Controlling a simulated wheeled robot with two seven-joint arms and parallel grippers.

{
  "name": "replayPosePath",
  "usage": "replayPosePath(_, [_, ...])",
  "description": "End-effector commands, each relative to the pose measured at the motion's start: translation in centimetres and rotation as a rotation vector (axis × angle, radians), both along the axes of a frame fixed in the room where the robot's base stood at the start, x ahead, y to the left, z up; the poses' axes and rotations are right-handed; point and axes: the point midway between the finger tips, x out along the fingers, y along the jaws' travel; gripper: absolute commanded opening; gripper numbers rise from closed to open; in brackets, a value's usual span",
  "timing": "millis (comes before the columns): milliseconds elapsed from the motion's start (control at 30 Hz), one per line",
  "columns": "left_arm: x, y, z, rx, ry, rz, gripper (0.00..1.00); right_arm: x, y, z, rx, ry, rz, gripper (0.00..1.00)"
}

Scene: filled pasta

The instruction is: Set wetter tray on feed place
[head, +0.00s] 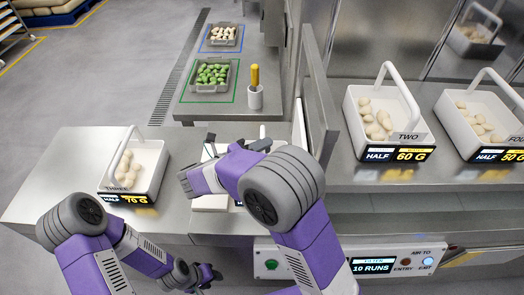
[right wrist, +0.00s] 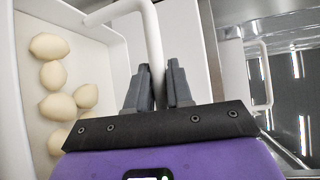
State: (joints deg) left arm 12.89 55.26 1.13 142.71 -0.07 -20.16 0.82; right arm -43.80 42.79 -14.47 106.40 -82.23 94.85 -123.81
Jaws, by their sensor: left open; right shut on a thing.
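My right gripper (right wrist: 160,85) is shut on the white handle (right wrist: 152,40) of a white tray (right wrist: 118,60). Several pale dough pieces lie in this tray. In the head view my right arm hides most of the held tray (head: 210,203) and its label, above the front counter. Tray THREE (head: 152,182), labelled 70 G, stands to its left. Tray TWO (head: 357,125), labelled 60 G, and tray FOUR (head: 453,125), labelled 50 G, stand on the right counter. I cannot tell which tray is wetter. My left gripper (head: 207,275) is open and empty, low at the counter's front.
A green-outlined place (head: 183,98) holds a tray of green pieces (head: 212,74). A blue-outlined place (head: 203,48) behind holds a tray of pale pieces (head: 223,34). A yellow-handled tool stands in a cup (head: 255,98). A metal panel (head: 318,95) rises right of my right gripper.

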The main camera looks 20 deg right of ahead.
Motion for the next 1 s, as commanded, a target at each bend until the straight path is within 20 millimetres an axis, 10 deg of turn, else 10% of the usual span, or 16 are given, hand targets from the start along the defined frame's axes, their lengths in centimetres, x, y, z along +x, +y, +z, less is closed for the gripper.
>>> replayPosePath(300, [0.0, 0.0, 0.2, 0.0, 0.0, 0.0, 0.43, 0.0, 0.0, -0.1, -0.002, -0.001, 0.0, 0.0])
replayPosePath(333, [0.0, 0.0, 0.2, 0.0, 0.0, 0.0, 0.43, 0.0, 0.0, -0.2, 0.0, 0.001, 0.0, 0.22])
replayPosePath(500, [0.0, 0.0, 0.2, 0.0, 0.0, 0.0, 0.43, 0.0, 0.0, -0.2, 0.0, 0.0, 0.0, 0.46])
replayPosePath(1000, [0.0, 0.0, 1.0, 0.0, 0.0, 0.0, 0.43, -0.9, 2.3, 0.6, -0.001, 0.0, 0.004, 0.46])
